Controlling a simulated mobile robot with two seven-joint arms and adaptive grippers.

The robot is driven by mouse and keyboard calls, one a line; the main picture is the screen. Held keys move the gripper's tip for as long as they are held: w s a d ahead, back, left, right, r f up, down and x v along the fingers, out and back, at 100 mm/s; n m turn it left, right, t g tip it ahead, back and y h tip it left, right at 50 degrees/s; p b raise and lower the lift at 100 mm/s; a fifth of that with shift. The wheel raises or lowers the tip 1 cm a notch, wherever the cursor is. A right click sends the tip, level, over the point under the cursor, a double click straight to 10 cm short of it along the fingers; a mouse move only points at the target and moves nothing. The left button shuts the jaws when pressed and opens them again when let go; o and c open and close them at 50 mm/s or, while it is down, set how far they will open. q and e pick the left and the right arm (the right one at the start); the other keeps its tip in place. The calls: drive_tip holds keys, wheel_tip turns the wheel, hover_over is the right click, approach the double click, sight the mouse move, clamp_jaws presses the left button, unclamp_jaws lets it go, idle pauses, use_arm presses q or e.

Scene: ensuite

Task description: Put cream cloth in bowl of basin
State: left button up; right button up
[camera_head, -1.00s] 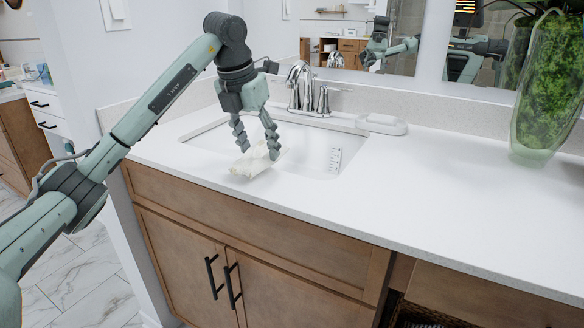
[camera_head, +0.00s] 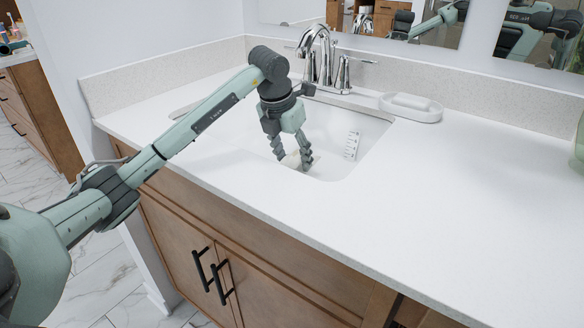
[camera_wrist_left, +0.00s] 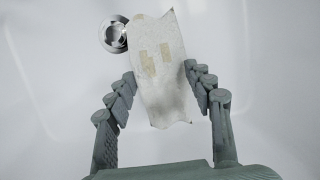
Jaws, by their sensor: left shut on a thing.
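My left gripper (camera_head: 291,161) points down inside the bowl of the white sunken basin (camera_head: 372,132). It is shut on the cream cloth (camera_head: 292,158), which is mostly hidden by the fingers in the head view. In the left wrist view the cloth (camera_wrist_left: 163,85) is a pale, slightly rumpled strip with two tan patches, lying between the two fingers (camera_wrist_left: 160,72). The white basin floor (camera_wrist_left: 250,60) shows behind it. I cannot tell whether the cloth touches the floor. My right gripper is not in view.
A chrome faucet (camera_head: 322,55) stands behind the basin, near my left wrist. A white soap dish (camera_head: 411,106) sits on the counter right of it. The drain (camera_wrist_left: 113,35) is beside the cloth.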

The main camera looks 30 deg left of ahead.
sight(290, 161)
use_arm(q)
wheel_tip(290, 161, down, 3)
drive_tip(key=shift+f, duration=0.45)
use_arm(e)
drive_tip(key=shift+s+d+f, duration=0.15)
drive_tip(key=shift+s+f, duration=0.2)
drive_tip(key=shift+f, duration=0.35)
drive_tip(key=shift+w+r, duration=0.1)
use_arm(q)
drive_tip(key=shift+f, duration=0.1)
drive_tip(key=o, duration=1.1)
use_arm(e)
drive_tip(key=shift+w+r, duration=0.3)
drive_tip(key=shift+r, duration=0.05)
